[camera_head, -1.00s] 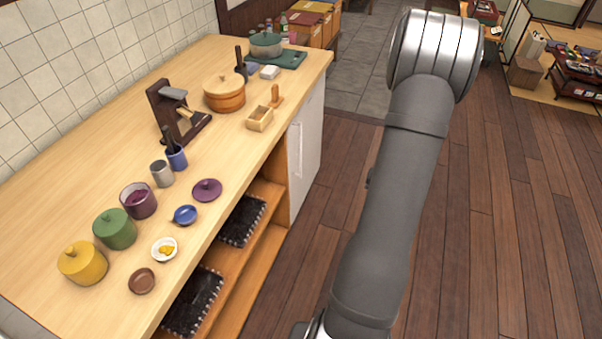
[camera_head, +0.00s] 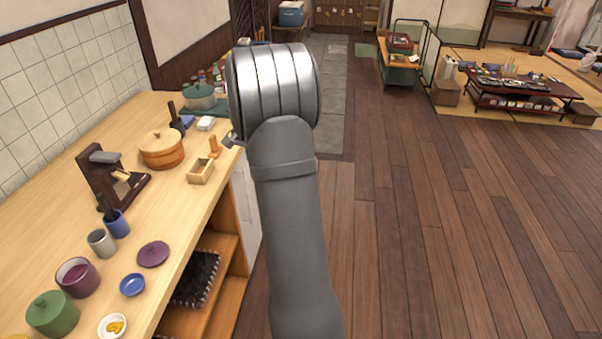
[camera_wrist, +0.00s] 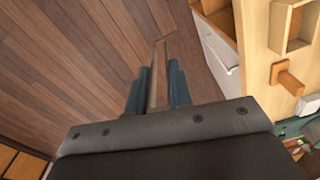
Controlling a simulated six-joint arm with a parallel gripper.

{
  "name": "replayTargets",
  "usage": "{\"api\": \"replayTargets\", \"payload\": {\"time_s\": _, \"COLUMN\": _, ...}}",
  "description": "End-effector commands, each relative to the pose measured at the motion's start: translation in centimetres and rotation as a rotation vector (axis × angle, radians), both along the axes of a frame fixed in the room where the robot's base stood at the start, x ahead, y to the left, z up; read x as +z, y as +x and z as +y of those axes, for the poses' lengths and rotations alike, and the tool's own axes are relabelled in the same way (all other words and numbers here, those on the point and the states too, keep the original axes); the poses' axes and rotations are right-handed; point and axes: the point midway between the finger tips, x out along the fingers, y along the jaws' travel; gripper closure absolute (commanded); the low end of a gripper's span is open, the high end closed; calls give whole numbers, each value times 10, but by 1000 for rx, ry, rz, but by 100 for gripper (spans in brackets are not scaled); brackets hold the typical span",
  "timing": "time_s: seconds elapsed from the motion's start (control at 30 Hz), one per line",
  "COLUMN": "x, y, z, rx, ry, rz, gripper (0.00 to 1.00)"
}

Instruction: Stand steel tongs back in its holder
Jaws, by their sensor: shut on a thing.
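In the wrist view my gripper (camera_wrist: 160,80) is shut on a long, thin, brownish piece (camera_wrist: 160,62), which looks like the tongs. It points away from the gripper above the floor, beside the counter's edge. In the head view my arm hides most of the gripper and the held piece. I cannot tell for sure which vessel is the tongs' holder. A plain grey cup (camera_head: 102,242) stands upright on the counter. Behind it is a blue cup (camera_head: 118,226) with a dark-handled thing in it.
The counter (camera_head: 60,210) carries a wooden tub (camera_head: 161,150), a small open wooden box (camera_head: 201,171), a dark wooden stand (camera_head: 100,180), a green pot (camera_head: 52,314) and small dishes. A wooden peg stand (camera_wrist: 287,78) is near the counter edge. The floor (camera_head: 420,230) at right is clear.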

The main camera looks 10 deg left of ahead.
Motion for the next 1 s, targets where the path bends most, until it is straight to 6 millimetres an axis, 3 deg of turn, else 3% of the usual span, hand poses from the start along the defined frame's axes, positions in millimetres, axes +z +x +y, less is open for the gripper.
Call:
{"api": "replayTargets", "payload": {"time_s": 0.03, "x": 3, "y": -7, "z": 27, "rx": 20, "ry": 2, "rz": -3, "gripper": 100}}
{"api": "replayTargets", "payload": {"time_s": 0.27, "x": 21, "y": -49, "z": 130, "rx": 67, "ry": 13, "rz": -14, "gripper": 100}}
{"api": "replayTargets", "payload": {"time_s": 0.6, "x": 46, "y": -148, "z": 266, "rx": 137, "ry": 32, "rz": -21, "gripper": 100}}
{"api": "replayTargets", "payload": {"time_s": 0.8, "x": 60, "y": -215, "z": 326, "rx": 170, "ry": 44, "rz": -22, "gripper": 100}}
{"api": "replayTargets", "payload": {"time_s": 1.0, "x": 68, "y": -260, "z": 358, "rx": 189, "ry": 51, "rz": -22, "gripper": 100}}
